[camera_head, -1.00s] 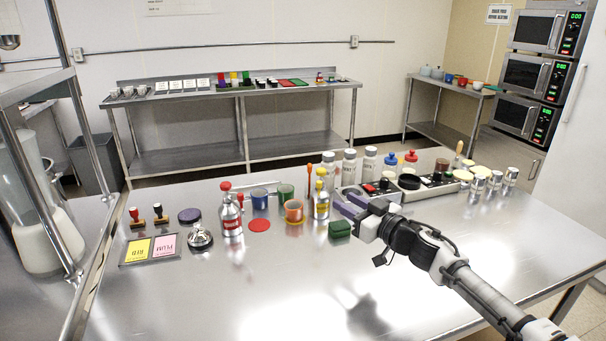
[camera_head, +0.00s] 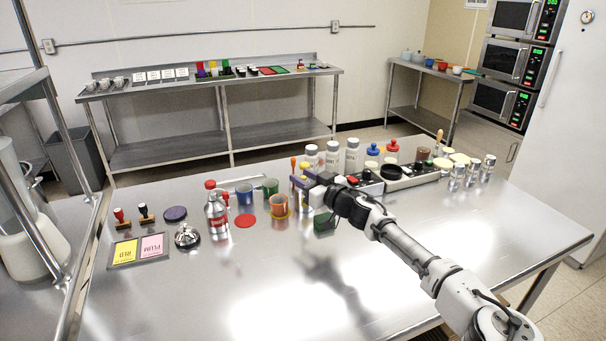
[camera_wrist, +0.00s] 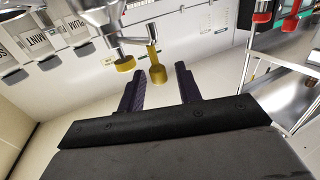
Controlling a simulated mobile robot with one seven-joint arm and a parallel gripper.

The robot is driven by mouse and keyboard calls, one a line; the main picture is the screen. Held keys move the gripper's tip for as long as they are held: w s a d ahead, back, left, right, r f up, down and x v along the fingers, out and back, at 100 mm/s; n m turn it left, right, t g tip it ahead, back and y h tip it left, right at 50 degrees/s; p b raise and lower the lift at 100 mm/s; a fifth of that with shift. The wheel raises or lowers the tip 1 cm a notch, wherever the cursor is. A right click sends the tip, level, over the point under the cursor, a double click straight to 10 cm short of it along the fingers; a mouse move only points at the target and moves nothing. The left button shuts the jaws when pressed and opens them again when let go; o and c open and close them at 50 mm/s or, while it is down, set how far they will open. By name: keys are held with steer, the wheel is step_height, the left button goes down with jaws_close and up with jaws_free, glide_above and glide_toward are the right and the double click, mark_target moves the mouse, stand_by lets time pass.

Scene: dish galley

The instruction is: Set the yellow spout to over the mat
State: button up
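The yellow spout (camera_wrist: 157,72) hangs just beyond my fingertips in the wrist view, on a silver dispenser with a second yellow part (camera_wrist: 125,63) beside it. In the head view the dispenser's yellow top (camera_head: 304,167) shows just behind my gripper (camera_head: 306,182), which hides much of the dispenser. My gripper is open: two purple fingers (camera_wrist: 160,84) stand apart with nothing clearly between them. Which mat is meant, I cannot tell.
A red-topped dispenser (camera_head: 216,213) stands beside the red mat. The orange cup (camera_head: 278,206), a blue cup (camera_head: 244,194) and a green cup (camera_head: 270,187) stand close by. A green block (camera_head: 323,222) sits below my gripper. The front of the table is clear.

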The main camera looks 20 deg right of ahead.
steer(key=shift+w+a, duration=0.15)
steer(key=shift+w, duration=0.15)
jaws_close()
